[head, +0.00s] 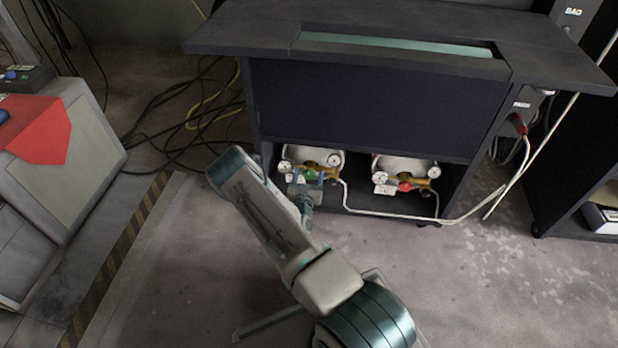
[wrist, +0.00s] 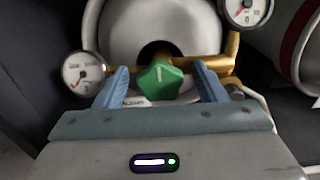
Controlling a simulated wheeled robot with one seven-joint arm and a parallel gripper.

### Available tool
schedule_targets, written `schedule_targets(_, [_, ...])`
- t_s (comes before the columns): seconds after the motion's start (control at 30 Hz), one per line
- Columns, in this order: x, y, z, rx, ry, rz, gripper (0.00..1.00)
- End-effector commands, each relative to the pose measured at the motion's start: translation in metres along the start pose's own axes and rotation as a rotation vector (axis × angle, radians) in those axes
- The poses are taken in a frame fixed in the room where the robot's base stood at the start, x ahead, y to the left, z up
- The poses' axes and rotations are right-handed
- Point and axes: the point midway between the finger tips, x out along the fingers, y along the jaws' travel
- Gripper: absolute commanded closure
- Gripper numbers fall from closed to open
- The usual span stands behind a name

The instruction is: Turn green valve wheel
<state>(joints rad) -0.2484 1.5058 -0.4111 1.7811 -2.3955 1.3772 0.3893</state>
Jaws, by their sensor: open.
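The green valve wheel (wrist: 159,80) sits on a brass fitting at the front of a gas cylinder (wrist: 150,22). In the wrist view it lies between the two blue fingers of my open gripper (wrist: 163,86), with a gap on each side. In the head view the green wheel (head: 310,175) shows small on the lower shelf of the dark cabinet, partly hidden by my gripper (head: 306,180). I cannot tell from these views whether a finger touches the wheel.
Pressure gauges (wrist: 84,74) flank the valve. A second cylinder (head: 405,165) with a red wheel (head: 404,187) stands to the right on the shelf. The dark cabinet (head: 350,110) overhangs both. A white hose (head: 400,216) runs along the front. Black and yellow cables (head: 190,125) lie at left.

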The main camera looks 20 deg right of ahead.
Motion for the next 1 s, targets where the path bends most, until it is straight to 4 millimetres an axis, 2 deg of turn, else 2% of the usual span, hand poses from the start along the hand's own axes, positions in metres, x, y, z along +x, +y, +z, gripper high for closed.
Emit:
schedule_targets(0.1, [0.0067, -0.0003, 0.0002, 0.001, -0.002, -0.001, 0.36])
schedule_targets(0.37, [0.0080, -0.0004, 0.0011, 0.000, -0.001, -0.001, 0.36])
schedule_targets(0.4, [0.0079, -0.0004, 0.0011, 0.000, -0.001, -0.001, 0.41])
schedule_targets(0.53, [0.0077, -0.0005, 0.0010, 0.000, -0.001, -0.001, 0.77])
schedule_targets(0.57, [0.0077, -0.0005, 0.0010, 0.000, -0.001, -0.001, 0.80])
schedule_targets(1.0, [0.0069, 0.0013, 0.0015, -0.080, 0.000, 0.003, 0.80])
